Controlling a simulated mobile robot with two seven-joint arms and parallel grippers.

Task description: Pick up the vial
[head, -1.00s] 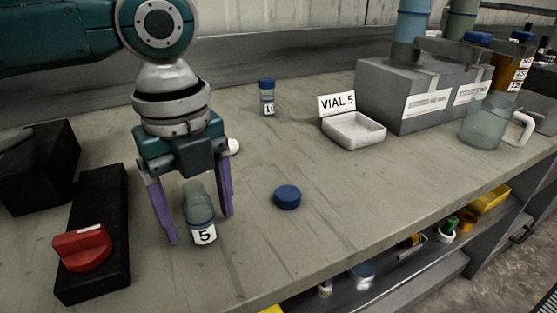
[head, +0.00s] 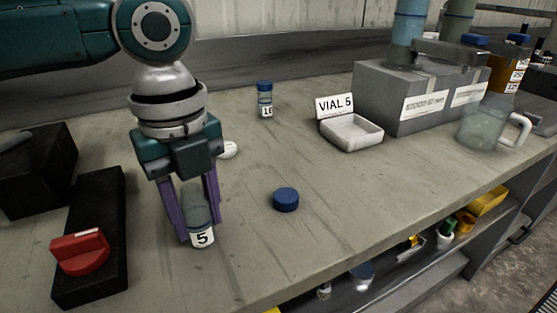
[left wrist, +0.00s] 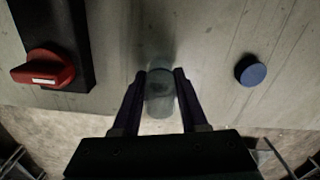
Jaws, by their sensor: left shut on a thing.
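A clear glass vial (head: 200,218) with a white label reading 5 stands uncapped near the front left of the bench. My left gripper (head: 194,228) points down with its purple fingers on both sides of the vial, shut on it. In the left wrist view the vial (left wrist: 160,92) shows between the two dark fingers (left wrist: 161,92). A blue cap (head: 286,199) lies on the bench to the right of the vial. A second vial (head: 265,99) with a blue cap and a label stands farther back. My right gripper is not in view.
A white tray (head: 366,134) with a VIAL 5 sign (head: 334,105) sits at the back, beside a grey block (head: 404,118). A glass jug (head: 482,129) stands at the right. A black box with a red knob (head: 80,251) is left of the gripper. A round white thing (head: 229,150) lies behind it.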

